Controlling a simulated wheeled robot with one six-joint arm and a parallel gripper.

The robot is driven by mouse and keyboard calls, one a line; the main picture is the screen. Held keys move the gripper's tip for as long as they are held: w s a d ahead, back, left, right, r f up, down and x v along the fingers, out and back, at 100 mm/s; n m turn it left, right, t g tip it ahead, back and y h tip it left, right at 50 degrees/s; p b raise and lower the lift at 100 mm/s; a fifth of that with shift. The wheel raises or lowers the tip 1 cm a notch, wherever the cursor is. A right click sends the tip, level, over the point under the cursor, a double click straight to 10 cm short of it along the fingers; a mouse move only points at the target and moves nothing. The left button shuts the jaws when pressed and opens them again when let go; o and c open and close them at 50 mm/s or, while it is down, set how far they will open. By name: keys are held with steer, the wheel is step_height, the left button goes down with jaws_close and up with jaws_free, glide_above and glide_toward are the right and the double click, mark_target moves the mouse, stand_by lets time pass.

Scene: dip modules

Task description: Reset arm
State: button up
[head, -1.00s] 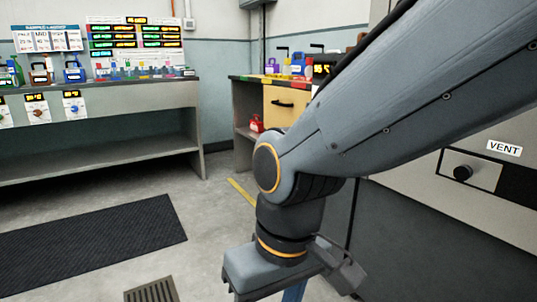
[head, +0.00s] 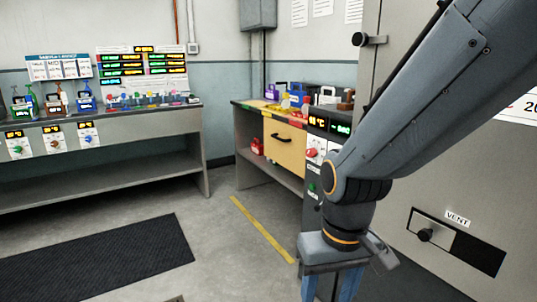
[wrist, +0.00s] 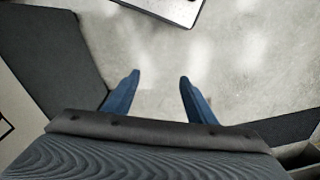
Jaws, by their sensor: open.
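My gripper (wrist: 158,84) shows in the wrist view with its two blue fingers spread apart and nothing between them. Bare grey floor lies beneath it. In the head view my arm comes down from the upper right, and my gripper hangs at its lower end with blue fingers pointing down, their tips cut off by the bottom edge. The gripper stands in front of a grey cabinet with a VENT label (head: 457,218) and touches nothing that I can see.
A long bench (head: 120,128) with dials and displays stands along the back left. A yellow-drawer bench (head: 284,146) with coloured items stands behind my arm. A dark mat (head: 95,258) lies on the floor at left. A yellow line (head: 262,230) crosses open floor.

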steer(key=s+d+r+m+p, duration=0.2)
steer(key=d+r+p, duration=0.6)
steer(key=r+p, duration=0.2)
steer(key=shift+s+d+r+h+p, duration=0.15)
steer(key=shift+d+r+h+p, duration=0.2)
steer(key=shift+p, duration=1.05)
